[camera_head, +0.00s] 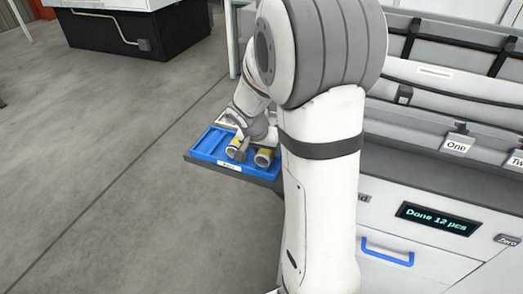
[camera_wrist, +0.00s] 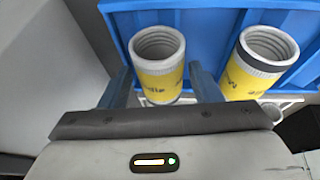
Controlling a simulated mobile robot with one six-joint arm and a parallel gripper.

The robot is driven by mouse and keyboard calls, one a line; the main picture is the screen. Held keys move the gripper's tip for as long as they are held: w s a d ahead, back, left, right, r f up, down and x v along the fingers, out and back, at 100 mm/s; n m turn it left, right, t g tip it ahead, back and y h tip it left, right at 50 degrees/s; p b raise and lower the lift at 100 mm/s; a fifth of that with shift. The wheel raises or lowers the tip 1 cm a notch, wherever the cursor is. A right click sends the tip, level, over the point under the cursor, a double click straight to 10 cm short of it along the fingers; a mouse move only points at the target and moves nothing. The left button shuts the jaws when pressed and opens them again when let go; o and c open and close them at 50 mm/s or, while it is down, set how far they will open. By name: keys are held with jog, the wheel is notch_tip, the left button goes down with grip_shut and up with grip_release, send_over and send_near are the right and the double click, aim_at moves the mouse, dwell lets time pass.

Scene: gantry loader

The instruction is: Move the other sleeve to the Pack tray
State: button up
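The blue tray (camera_wrist: 215,20) also fills the back of the wrist view. Its front label is too small to read, so I cannot tell whether it is the Pack tray.
A grey bench with bins labelled "One" (camera_head: 456,146) and a display reading "Done 12 pcs" (camera_head: 437,218) stands at the right. A blue handle (camera_head: 387,252) sticks out below. Open floor (camera_head: 100,150) lies left of the tray. My arm hides part of the bench.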

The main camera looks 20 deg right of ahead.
jog(key=shift+o, duration=1.1)
jog(key=v, duration=0.7)
jog(key=shift+s+a+r, duration=0.1)
jog(key=shift+r, duration=0.3)
notch_tip(320, 180, up, 6)
jog(key=p, duration=0.2)
jog(key=shift+p, duration=0.35)
jog(key=s+a+n+y, duration=0.2)
jog(key=s+a+n, duration=0.2)
jog(key=s, duration=0.5)
jog(key=s+a+n+y, duration=0.2)
jog(key=s+a+n, duration=0.2)
jog(key=s, duration=0.5)
jog(key=shift+s+r+n+t, duration=0.2)
jog(key=shift+s+n+t, duration=0.1)
jog(key=shift+s+n, duration=0.1)
